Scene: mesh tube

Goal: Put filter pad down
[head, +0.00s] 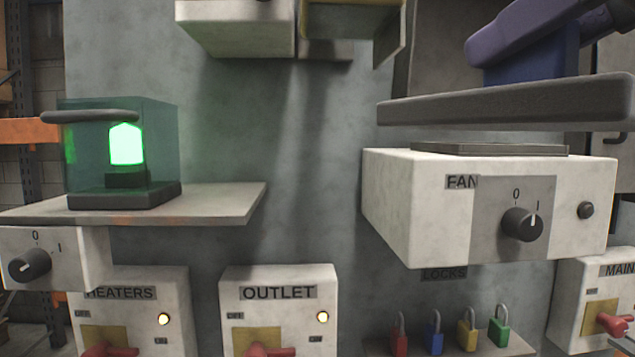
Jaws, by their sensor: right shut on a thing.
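The filter pad (505,104) is a long, flat dark grey slab seen nearly edge-on at the right. It is held level in the air, a little above the FAN box (412,211). My purple-blue right gripper (530,62) comes in from the upper right and is shut on the pad from above; its fingertips are partly hidden. A thin grey raised plate (490,149) lies on top of the FAN box, with a visible gap between it and the pad. My left gripper is not in view.
A glass box (160,150) with a green light stands on a shelf (222,200) at the left. HEATERS (180,292) and OUTLET (278,278) boxes, coloured padlocks (434,336) and the MAIN box (575,290) are below. Pale boxes (235,30) hang above.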

